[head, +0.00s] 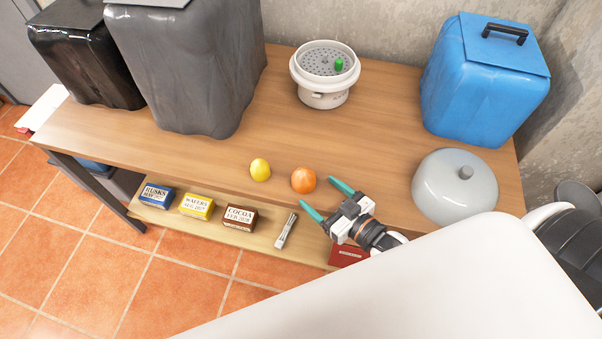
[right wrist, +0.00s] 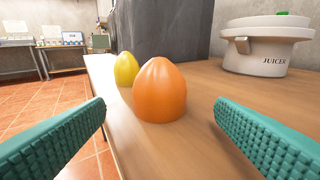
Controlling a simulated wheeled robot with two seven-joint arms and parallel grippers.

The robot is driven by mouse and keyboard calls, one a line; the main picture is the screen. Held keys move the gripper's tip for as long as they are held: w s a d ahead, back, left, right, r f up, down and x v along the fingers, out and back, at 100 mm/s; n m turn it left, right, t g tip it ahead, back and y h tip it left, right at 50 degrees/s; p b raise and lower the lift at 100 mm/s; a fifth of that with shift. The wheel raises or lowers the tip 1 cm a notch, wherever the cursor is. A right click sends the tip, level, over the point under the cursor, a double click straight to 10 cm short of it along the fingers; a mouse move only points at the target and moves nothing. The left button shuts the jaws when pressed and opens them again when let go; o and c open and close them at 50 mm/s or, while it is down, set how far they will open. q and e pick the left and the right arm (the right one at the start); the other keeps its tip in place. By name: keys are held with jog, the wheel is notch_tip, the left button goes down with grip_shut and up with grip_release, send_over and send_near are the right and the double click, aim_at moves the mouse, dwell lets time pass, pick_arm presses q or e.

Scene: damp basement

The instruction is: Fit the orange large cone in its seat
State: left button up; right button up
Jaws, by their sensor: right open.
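The orange large cone (head: 303,180) stands upright near the front edge of the wooden table. It is also in the right wrist view (right wrist: 160,90), between the fingers and a little beyond their tips. A smaller yellow cone (head: 260,169) stands to its left; it shows behind the orange one in the right wrist view (right wrist: 126,69). My right gripper (head: 326,199) is open and empty, its teal fingers pointing at the orange cone. The white juicer (head: 322,99), with a perforated grey top and a small green piece (head: 339,64) on it, stands at the back. My left gripper is not in view.
A glossy grey dome (head: 455,188) stands at the right, near my right arm. A blue container (head: 484,85) is behind it. Dark covered containers (head: 190,75) fill the back left. Boxes (head: 197,206) lie on the lower shelf. The table's middle is clear.

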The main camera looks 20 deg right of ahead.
aim_at(312, 187)
jog(key=x, duration=0.3)
jog(key=shift+w, duration=0.2)
jog(key=x, duration=0.5)
jog(key=shift+w+a+r+p, duration=0.15)
jog(key=shift+p, duration=0.2)
jog(key=c, duration=1)
